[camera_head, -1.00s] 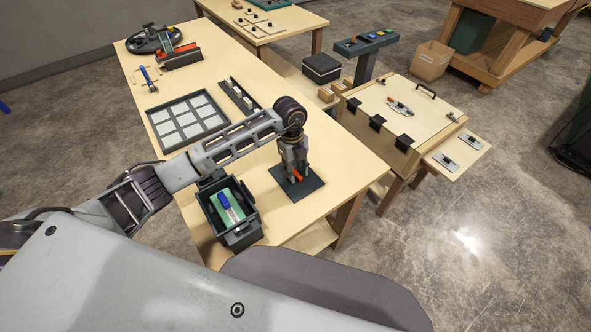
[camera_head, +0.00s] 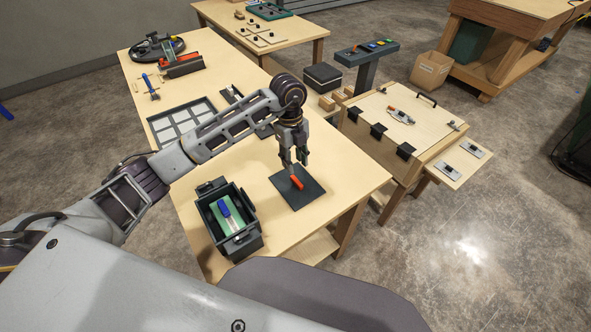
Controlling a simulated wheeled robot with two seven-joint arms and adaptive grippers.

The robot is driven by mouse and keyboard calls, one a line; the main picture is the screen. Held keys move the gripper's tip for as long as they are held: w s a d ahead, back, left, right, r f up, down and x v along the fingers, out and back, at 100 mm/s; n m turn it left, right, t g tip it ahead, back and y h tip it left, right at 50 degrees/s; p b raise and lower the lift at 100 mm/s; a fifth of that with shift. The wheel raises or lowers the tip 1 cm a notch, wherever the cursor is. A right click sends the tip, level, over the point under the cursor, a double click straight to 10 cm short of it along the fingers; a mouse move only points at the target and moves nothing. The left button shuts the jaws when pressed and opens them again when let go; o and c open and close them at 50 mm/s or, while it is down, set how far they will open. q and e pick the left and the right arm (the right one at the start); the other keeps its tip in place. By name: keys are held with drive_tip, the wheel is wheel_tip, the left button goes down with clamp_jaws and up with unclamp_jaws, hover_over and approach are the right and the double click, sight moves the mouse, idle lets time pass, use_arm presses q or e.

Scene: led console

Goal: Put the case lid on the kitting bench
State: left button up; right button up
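A pale wooden lid (camera_head: 400,112) with a dark handle and black clasps or hinges lies flat and closed on a wooden case at the right; it seems to be the case lid. A long wooden bench (camera_head: 335,160), probably the kitting bench, runs from the back left to the front. My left gripper (camera_head: 294,168) points down over a dark square mat (camera_head: 308,196) on this bench. Its fingers are apart and empty, just above an orange-red piece (camera_head: 296,183) lying on the mat. My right gripper is out of view.
A dark bin (camera_head: 245,243) with a green and blue item stands at the bench's front left. A tray of pale squares (camera_head: 183,122) is partly behind my arm. A dark pedestal with buttons (camera_head: 367,55) stands behind the case.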

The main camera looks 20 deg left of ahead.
use_arm(q)
wheel_tip(320, 180, up, 4)
drive_tip(key=shift+w+a, duration=0.15)
drive_tip(key=shift+a, duration=0.1)
idle(0.6)
